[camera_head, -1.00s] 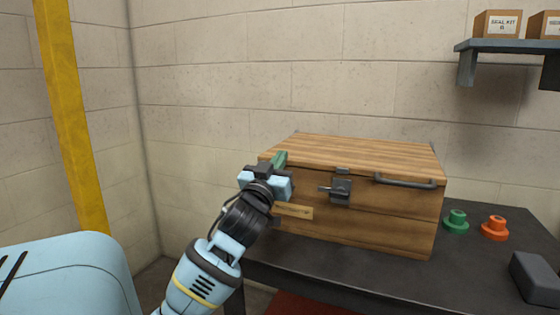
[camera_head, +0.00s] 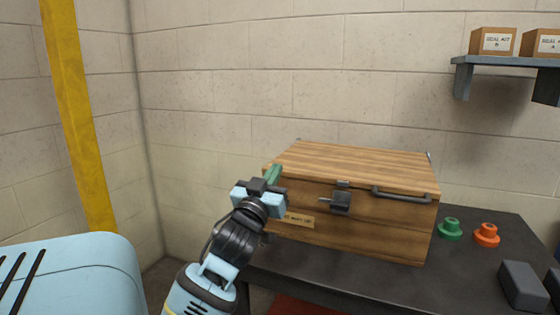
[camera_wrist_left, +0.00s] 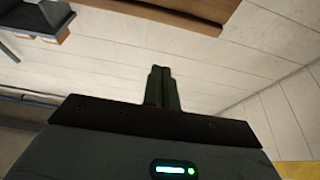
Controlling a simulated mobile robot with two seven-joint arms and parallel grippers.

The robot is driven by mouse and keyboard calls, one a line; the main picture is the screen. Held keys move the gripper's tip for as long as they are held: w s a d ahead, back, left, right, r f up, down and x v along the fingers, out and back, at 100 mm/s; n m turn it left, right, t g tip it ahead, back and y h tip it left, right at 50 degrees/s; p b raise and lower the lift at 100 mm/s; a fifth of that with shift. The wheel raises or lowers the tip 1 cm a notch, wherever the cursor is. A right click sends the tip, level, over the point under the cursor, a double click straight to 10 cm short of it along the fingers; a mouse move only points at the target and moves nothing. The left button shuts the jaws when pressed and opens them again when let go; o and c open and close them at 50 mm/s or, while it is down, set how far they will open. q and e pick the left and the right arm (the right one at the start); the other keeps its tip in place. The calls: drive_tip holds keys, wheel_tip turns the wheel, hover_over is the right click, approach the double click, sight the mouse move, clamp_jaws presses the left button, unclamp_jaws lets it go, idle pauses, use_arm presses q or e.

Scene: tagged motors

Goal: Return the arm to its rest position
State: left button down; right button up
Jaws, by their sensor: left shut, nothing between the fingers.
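My left gripper (camera_head: 272,176) is in front of the left end of a wooden chest in the head view. Its green fingers are together with nothing between them, and they also show shut in the left wrist view (camera_wrist_left: 161,88). The wooden chest (camera_head: 365,225) stands on a dark table with its lid down. It has a dark latch (camera_head: 341,202) and a bar handle (camera_head: 402,195) on its front. My right gripper is in neither view.
A green flanged part (camera_head: 450,229) and an orange one (camera_head: 486,235) stand on the dark table (camera_head: 460,270) right of the chest. A dark block (camera_head: 523,285) lies nearer. A wall shelf (camera_head: 500,62) holds boxes. A yellow post (camera_head: 75,120) stands left.

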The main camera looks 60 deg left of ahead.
use_arm(q)
drive_tip(key=v, duration=0.4)
drive_tip(key=shift+s+r, duration=0.1)
drive_tip(key=shift+r, duration=0.05)
idle(0.4)
